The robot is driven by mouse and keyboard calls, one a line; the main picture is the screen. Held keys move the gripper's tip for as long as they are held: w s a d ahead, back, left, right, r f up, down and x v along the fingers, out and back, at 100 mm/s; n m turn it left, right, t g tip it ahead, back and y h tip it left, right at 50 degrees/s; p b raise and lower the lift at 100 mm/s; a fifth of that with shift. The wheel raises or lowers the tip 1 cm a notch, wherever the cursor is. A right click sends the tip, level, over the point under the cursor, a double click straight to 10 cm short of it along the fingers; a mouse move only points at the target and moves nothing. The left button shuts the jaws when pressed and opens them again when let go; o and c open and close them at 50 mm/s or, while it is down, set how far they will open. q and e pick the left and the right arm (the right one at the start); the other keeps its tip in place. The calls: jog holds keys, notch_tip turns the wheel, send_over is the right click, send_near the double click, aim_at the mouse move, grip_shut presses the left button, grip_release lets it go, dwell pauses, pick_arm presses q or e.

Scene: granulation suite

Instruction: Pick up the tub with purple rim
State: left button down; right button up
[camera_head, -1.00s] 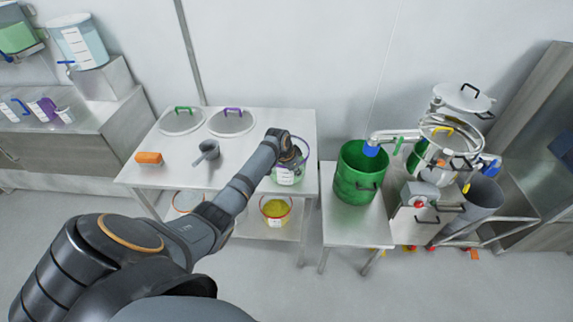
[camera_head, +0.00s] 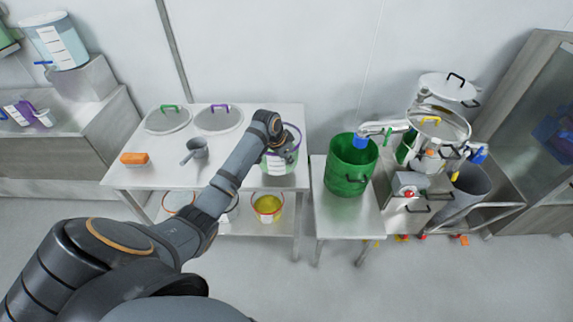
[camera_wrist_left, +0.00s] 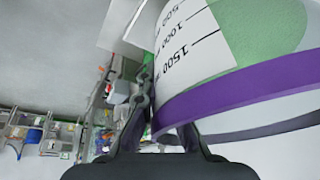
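The tub with the purple rim (camera_head: 279,164) is at the right end of the left steel table, with a white label and green contents. In the left wrist view the tub (camera_wrist_left: 262,90) fills the right side, its purple rim close to the fingers. My left gripper (camera_head: 277,135) is at the tub's rim. In the wrist view its fingers (camera_wrist_left: 160,112) lean together with the tub's wall between them, so it looks shut on the rim; one fingertip is hidden behind the rim. I cannot tell whether the tub touches the table. My right gripper is not in view.
The table (camera_head: 232,166) also holds two lids (camera_head: 167,120), a grey scoop (camera_head: 198,147) and an orange block (camera_head: 134,158). A yellow-filled tub (camera_head: 267,207) stands on its lower shelf. A green bucket (camera_head: 350,165) and steel machine (camera_head: 408,190) stand to the right.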

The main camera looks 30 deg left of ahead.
pick_arm(q)
jog(key=s+d+r+b, duration=0.2)
jog(key=s+d+r, duration=0.5)
jog(key=d, duration=0.1)
jog(key=shift+s+d, duration=0.25)
jog(key=shift+s, duration=0.1)
dwell(0.4)
